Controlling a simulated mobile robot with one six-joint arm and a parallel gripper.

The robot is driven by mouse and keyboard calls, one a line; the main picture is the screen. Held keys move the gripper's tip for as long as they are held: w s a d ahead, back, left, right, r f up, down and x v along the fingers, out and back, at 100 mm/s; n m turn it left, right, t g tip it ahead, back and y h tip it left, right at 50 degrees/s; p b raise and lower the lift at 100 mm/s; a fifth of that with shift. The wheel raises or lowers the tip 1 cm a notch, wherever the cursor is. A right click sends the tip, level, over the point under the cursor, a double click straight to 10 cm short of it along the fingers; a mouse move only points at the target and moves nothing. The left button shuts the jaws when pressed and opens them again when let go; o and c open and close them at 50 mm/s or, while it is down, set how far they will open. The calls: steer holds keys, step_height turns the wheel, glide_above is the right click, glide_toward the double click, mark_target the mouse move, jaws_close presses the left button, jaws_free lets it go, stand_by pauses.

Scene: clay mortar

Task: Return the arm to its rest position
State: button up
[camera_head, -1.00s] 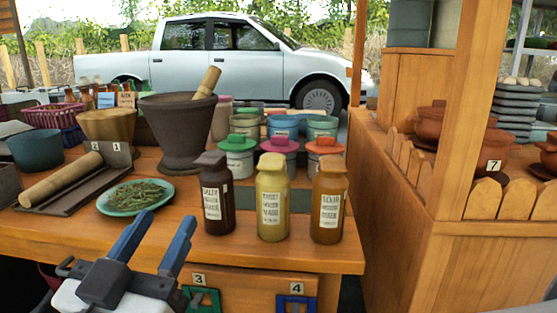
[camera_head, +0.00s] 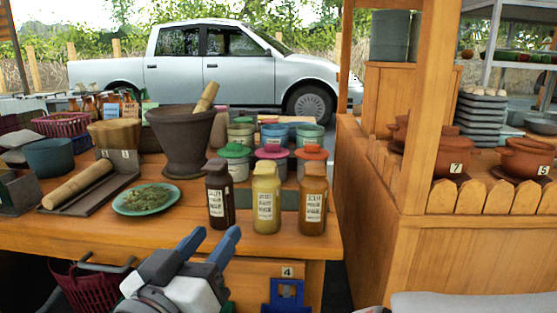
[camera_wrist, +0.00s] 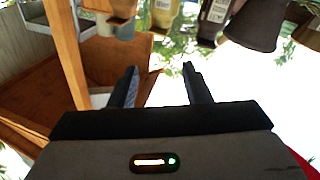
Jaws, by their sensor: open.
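My gripper (camera_head: 208,243) shows at the lower middle of the head view, in front of the table's front edge. Its two blue fingers are apart, with nothing between them. The wrist view shows the two dark fingers (camera_wrist: 160,90) apart and empty, with the scene upside down. Just behind the gripper in the head view stand a dark bottle (camera_head: 219,195), a yellow bottle (camera_head: 266,200) and an orange-brown bottle (camera_head: 313,200), upright near the table edge. Part of the arm is out of the head view.
The wooden table (camera_head: 100,237) holds a mortar (camera_head: 183,140), a plate (camera_head: 125,207) of green herbs and a rolling pin (camera_head: 72,187) on a dark tray. A wooden counter (camera_head: 470,260) with clay pots stands right. A red basket (camera_head: 88,285) sits below the table.

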steer(key=w+d+r+n+g+h+p, duration=0.1)
steer(key=d+g+p, duration=0.5)
steer(key=d+p, duration=0.25)
steer(key=w+d+r+g+h+p, duration=0.1)
steer(key=w+d+g+p, duration=0.1)
steer(key=d+g+p, duration=0.65)
steer(key=s+d+r+y+p, duration=0.2)
steer(key=d+r+y+p, duration=0.1)
steer(key=p, duration=0.5)
steer(key=s+d+r+g+y+p, duration=0.1)
steer(key=s+d+r+y+p, duration=0.1)
steer(key=d+r+y+p, duration=0.2)
step_height(320, 180, up, 4)
steer(key=y+p, duration=0.1)
steer(key=p, duration=0.4)
steer(key=shift+d+f, duration=0.15)
steer(key=shift+f, duration=0.2)
steer(key=shift+c, duration=0.4)
steer(key=shift+c, duration=0.4)
